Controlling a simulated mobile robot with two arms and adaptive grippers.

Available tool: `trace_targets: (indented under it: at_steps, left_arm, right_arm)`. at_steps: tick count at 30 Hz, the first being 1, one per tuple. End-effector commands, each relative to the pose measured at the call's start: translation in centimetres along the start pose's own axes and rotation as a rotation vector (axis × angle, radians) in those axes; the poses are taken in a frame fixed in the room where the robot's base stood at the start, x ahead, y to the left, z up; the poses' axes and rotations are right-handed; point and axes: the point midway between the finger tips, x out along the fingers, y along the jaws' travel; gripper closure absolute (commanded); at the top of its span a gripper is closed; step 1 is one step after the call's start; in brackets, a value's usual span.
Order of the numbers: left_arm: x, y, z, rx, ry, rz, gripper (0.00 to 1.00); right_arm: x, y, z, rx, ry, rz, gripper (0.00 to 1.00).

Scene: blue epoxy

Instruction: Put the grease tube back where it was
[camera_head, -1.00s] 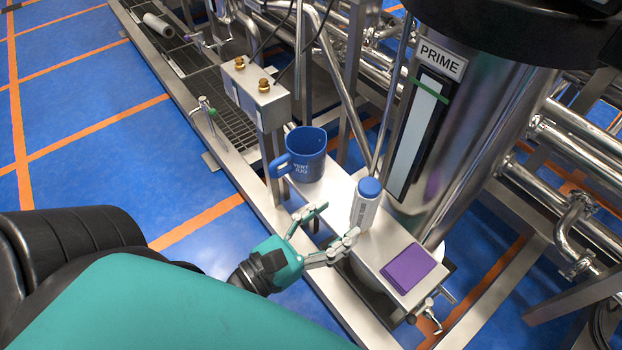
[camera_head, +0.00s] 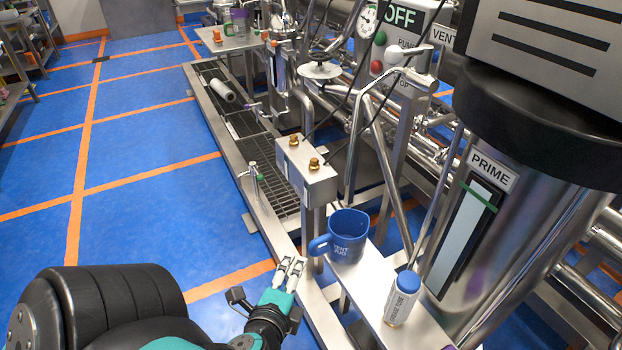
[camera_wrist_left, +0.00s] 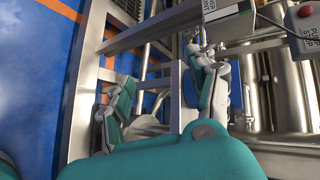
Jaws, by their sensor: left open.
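The grease tube (camera_head: 402,298), pale with printed lettering and a blue cap, stands upright on the narrow steel shelf (camera_head: 373,278) in the head view. A blue vent jug (camera_head: 347,236) stands on the same shelf, behind and left of it. My left gripper (camera_head: 290,266) is open and empty, left of the shelf and apart from both tube and jug. In the left wrist view its two fingers (camera_wrist_left: 160,72) are spread wide with nothing between them. A blue patch behind the right finger there is too hidden to name. My right gripper is not in view.
A steel vessel marked PRIME (camera_head: 490,240) rises right of the tube. A box with brass knobs (camera_head: 306,172) stands on a post behind the jug. A white roll (camera_head: 222,90) lies on the grating. The blue floor (camera_head: 150,225) at left is clear.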

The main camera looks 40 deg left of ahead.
Motion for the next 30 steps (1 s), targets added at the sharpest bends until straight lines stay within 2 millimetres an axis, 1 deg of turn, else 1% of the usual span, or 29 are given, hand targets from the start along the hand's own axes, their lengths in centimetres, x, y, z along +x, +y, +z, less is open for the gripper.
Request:
trace_targets:
  at_steps: [1, 2, 3, 5, 6, 9, 10, 12, 15, 30]
  left_arm:
    - [0.3, 1.8, 0.0, -0.182, -0.035, 0.118, 0.41]
    - [0.3, 3.0, -0.2, -0.287, -0.053, 0.192, 0.41]
    - [0.0, 4.7, -0.7, -0.422, -0.078, 0.294, 0.41]
    - [-0.7, 6.9, -1.9, -0.609, -0.111, 0.448, 0.41]
    - [-1.4, 8.1, -2.9, -0.715, -0.131, 0.542, 0.41]
    - [-3.3, 10.1, -5.3, -0.901, -0.167, 0.737, 0.41]
    - [-3.8, 10.4, -5.9, -0.939, -0.174, 0.782, 0.41]
    - [-4.7, 10.9, -6.9, -0.998, -0.187, 0.858, 0.41]
    - [-5.4, 11.2, -7.6, -1.034, -0.195, 0.911, 0.41]
    - [-5.5, 11.2, -7.7, -1.034, -0.195, 0.914, 0.41]
  right_arm:
    - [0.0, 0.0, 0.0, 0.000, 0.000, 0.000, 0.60]
    - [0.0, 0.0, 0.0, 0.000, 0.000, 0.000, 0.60]
    - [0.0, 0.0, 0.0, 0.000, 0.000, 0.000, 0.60]
    - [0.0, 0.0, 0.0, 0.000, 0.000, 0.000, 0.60]
    - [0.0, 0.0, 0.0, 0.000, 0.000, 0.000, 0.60]
    - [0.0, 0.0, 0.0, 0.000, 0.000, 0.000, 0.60]
    - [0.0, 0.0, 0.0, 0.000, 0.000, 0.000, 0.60]
    - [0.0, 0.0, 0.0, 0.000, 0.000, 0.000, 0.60]
    - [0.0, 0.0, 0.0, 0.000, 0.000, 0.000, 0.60]
    - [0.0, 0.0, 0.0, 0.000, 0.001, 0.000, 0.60]
